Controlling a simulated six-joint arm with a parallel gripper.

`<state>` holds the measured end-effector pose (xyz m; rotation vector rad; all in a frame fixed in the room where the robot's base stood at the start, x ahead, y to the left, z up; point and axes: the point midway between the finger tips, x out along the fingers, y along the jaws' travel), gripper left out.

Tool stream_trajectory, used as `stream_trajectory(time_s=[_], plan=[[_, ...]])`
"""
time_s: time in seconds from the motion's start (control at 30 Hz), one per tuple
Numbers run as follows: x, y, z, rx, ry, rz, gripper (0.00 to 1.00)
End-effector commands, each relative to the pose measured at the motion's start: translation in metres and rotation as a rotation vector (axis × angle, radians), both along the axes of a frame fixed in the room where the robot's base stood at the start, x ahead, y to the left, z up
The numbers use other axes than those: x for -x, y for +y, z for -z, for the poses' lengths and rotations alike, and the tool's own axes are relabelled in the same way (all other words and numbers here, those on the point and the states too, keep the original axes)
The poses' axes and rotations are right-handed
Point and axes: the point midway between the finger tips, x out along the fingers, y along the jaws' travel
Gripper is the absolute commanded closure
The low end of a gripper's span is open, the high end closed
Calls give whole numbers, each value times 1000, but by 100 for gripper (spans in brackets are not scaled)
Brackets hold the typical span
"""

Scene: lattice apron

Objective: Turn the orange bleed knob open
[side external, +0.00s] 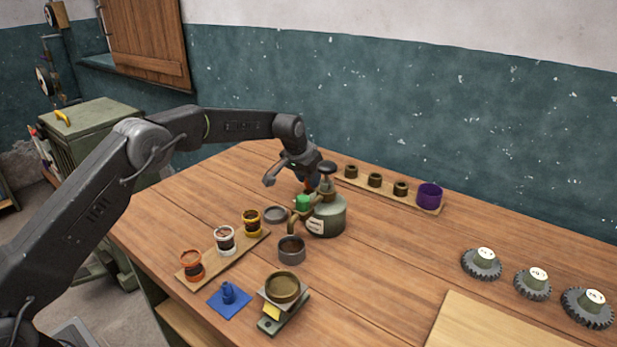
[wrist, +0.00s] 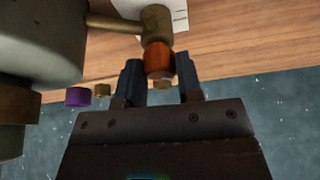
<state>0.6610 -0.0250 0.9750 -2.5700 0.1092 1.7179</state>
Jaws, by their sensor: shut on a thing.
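The orange bleed knob (wrist: 160,58) sits at the end of a brass stem in the wrist view. My gripper (wrist: 159,72) is shut on it, with one dark finger on each side. In the side view my gripper (side external: 309,184) reaches down at the back left of a grey-green vessel (side external: 327,218), and the knob is mostly hidden there by the fingers. The vessel has a dark round top, a green part and a brass spout at its front left. How far the knob is turned cannot be told.
A grey cup (side external: 291,249) and a shallow dish (side external: 275,214) stand close to the vessel. A board with several small cups and a purple cup (side external: 429,196) lies behind it. Three jars stand front left, near a scale (side external: 283,309). Gears (side external: 481,264) are far right; the table between is clear.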

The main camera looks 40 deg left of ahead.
Motion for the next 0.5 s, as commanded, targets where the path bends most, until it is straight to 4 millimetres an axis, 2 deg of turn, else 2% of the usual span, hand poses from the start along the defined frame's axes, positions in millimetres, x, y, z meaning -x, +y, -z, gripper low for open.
stream_trajectory(time_s=[0.5], plan=[[-1, -3, -1, 0, -5, -470, 90]])
